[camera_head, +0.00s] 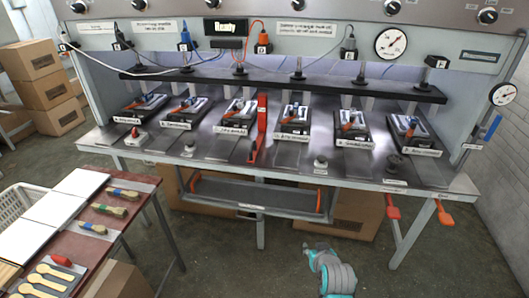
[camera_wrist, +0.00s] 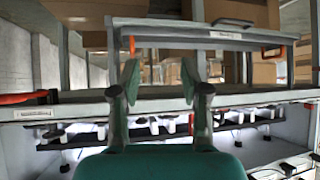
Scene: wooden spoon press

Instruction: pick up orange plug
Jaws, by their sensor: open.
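The orange plug (camera_head: 263,43) sits upright on the machine's back panel in the head view, just right of the "Ready" display, with an orange-red cord curving up from it. I cannot make it out in the wrist view. My gripper (camera_wrist: 160,75) is open and empty, its two fingers apart, facing the lower frame of the bench. In the head view my teal and grey arm is low at the bottom centre, in front of the bench and well away from the plug.
A blue plug (camera_head: 186,42) and dark plugs stand along the same panel. The press bench (camera_head: 220,149) carries several moulds with orange handles. A red lever (camera_head: 261,118) rises mid-bench. A side table (camera_head: 142,185) holds brushes and spoons. Cardboard boxes (camera_head: 45,88) stand left. Floor before the bench is clear.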

